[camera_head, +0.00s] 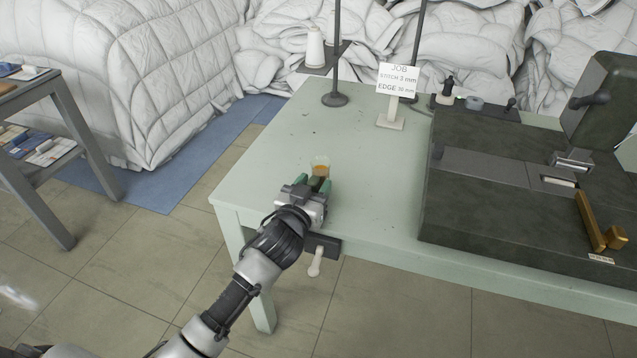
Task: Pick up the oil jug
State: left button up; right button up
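The oil jug (320,168) is a small clear vessel with amber oil low in it. It stands upright on the pale green table (270,140), near the left part of its front edge. My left gripper (314,183) reaches over that edge from the front, right up against the jug in the picture. Its green-padded fingers are apart, and the jug shows just beyond them. The gripper hides the jug's lower part, and I cannot tell whether any finger touches it. My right gripper is not in view.
A dark sewing machine (480,205) fills the table's right side. A thread stand (335,99) and a job sign (397,78) stand at the back. A white handle (316,262) hangs below the front edge. A grey shelf (60,110) stands left. The table left of the jug is clear.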

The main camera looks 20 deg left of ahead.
pick_arm(q)
grip_shut()
jog(key=shift+r, duration=0.15)
